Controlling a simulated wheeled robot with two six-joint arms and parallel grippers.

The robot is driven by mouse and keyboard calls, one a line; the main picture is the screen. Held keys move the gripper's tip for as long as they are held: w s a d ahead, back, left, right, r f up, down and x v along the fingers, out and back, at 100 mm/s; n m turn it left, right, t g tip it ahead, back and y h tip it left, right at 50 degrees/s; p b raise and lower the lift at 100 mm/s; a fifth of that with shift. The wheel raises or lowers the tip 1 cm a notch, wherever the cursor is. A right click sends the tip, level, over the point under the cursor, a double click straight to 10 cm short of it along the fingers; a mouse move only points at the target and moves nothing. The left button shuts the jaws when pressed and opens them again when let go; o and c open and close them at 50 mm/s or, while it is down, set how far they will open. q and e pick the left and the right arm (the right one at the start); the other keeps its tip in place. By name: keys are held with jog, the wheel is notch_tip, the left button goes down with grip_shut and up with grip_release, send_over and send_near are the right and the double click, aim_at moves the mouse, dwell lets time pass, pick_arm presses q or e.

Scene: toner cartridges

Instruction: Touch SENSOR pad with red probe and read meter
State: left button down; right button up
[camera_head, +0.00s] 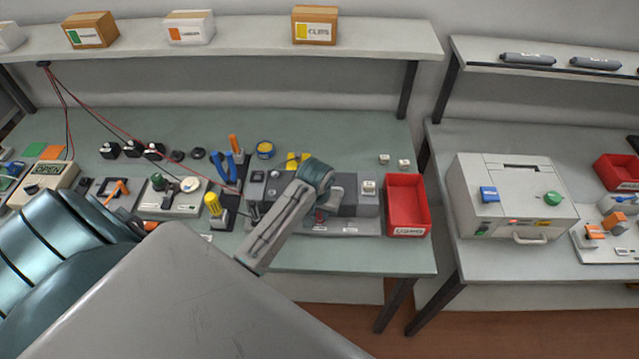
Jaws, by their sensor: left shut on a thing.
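My left arm comes in from the lower left, and its gripper (326,207) points down over a grey fixture (348,198) at the right of the left bench. It is shut on a small red piece (319,216), which looks like the red probe. The probe's tip is hidden, so I cannot tell whether it touches a pad. The SENSOR pad cannot be made out; the labels there are too small. The beige meter (48,178) stands at the far left of the bench, and its display appears to read "OPEN". My right gripper is not in view.
A red bin (407,204) stands right of the fixture. Blue-handled pliers (229,168) and a yellow-handled tool (213,204) stand to its left. Red and dark leads hang from a shelf hook (43,65) across the bench. A grey printer-like machine (510,196) is on the right bench.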

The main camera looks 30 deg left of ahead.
pick_arm(q)
jog(key=shift+r, duration=3.45)
